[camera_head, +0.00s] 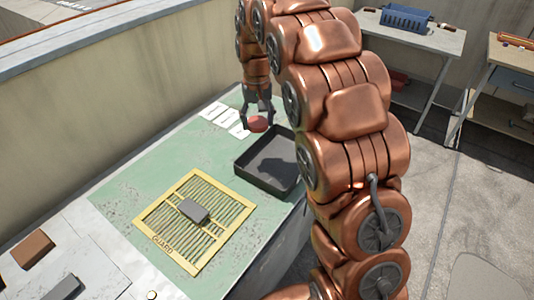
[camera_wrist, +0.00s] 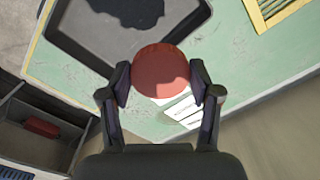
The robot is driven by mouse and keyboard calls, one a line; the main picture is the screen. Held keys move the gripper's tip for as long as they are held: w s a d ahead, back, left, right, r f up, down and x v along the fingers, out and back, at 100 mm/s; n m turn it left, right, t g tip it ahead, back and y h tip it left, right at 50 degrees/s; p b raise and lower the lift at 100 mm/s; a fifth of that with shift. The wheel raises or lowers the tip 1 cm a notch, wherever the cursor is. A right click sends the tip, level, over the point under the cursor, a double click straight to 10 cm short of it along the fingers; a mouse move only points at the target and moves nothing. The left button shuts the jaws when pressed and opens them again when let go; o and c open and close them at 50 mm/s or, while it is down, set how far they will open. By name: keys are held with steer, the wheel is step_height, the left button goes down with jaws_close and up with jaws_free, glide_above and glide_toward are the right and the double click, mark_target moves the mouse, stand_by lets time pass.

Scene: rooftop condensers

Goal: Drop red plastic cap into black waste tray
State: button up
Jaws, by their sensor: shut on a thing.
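The red plastic cap (camera_head: 258,124) is round and held between the fingertips of my gripper (camera_head: 257,116). In the wrist view the cap (camera_wrist: 160,71) sits between the two dark fingers of my gripper (camera_wrist: 160,90), which are shut on it. The black waste tray (camera_head: 242,178) stands on the green bench top. In the head view the cap is just behind the tray's far edge, apparently above the bench; its exact height is hard to tell. The tray (camera_wrist: 67,45) also shows at the top left of the wrist view, with a dark shadow inside. I see nothing lying in it.
A yellow guard grille (camera_head: 152,225) with a grey block (camera_head: 194,211) on it lies left of the tray. White labels (camera_head: 217,112) lie near the gripper. A wall (camera_head: 130,80) runs behind the bench. A blue basket (camera_head: 405,19) stands on a far table.

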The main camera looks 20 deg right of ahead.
steer(key=s+d+r+m+p, duration=0.1)
steer(key=s+d+m+p, duration=0.2)
steer(key=d, duration=0.4)
step_height(320, 180, down, 6)
steer(key=b, duration=0.1)
steer(key=shift+s+d+m, duration=0.2)
steer(key=shift+s+m, duration=0.1)
steer(key=o, duration=0.9)
steer(key=shift+c, duration=0.2)
step_height(320, 180, up, 12)
